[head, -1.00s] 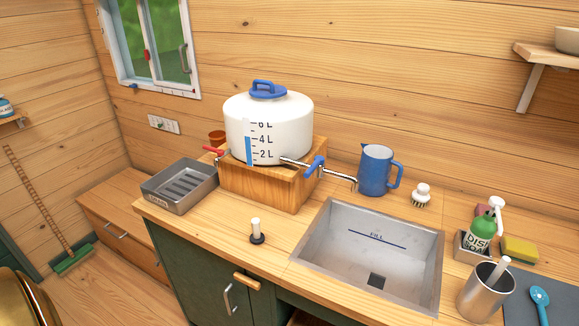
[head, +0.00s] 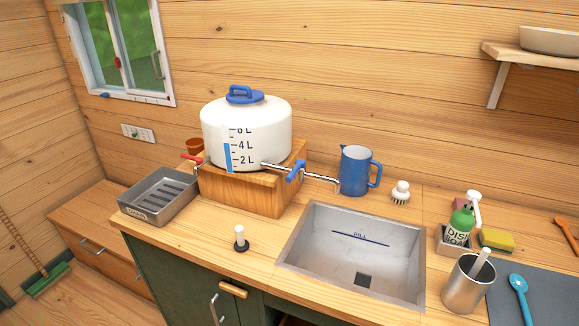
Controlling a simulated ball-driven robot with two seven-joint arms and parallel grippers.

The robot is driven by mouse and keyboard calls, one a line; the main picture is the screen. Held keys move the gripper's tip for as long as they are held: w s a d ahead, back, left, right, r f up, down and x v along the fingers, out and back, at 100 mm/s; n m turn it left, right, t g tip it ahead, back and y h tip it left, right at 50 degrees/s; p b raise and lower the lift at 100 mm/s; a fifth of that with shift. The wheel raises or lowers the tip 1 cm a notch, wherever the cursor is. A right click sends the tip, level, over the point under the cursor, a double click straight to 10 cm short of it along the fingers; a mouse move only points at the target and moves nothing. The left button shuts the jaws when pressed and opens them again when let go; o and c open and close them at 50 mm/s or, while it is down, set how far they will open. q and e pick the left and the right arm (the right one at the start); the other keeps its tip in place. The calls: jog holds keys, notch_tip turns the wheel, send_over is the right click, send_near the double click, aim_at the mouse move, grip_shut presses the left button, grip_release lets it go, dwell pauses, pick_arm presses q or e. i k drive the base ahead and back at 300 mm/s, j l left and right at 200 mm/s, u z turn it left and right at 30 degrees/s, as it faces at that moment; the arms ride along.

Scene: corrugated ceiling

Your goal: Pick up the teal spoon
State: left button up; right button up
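The teal spoon (head: 519,289) lies on a dark grey mat (head: 550,299) at the lower right of the head view. Its round bowl with a small pale spot points away from me, and its handle runs down toward the bottom edge of the picture. Neither of my grippers shows in the head view.
A metal cup (head: 461,287) with a pale-handled tool stands just left of the spoon. Behind are a green soap bottle (head: 461,224), a yellow sponge (head: 496,240) and an orange spoon (head: 567,233). The sink (head: 303,232) is left of the cup. Bare counter lies around the black-based stopper (head: 240,244).

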aim_at(516, 281)
jog(key=z, duration=1.6)
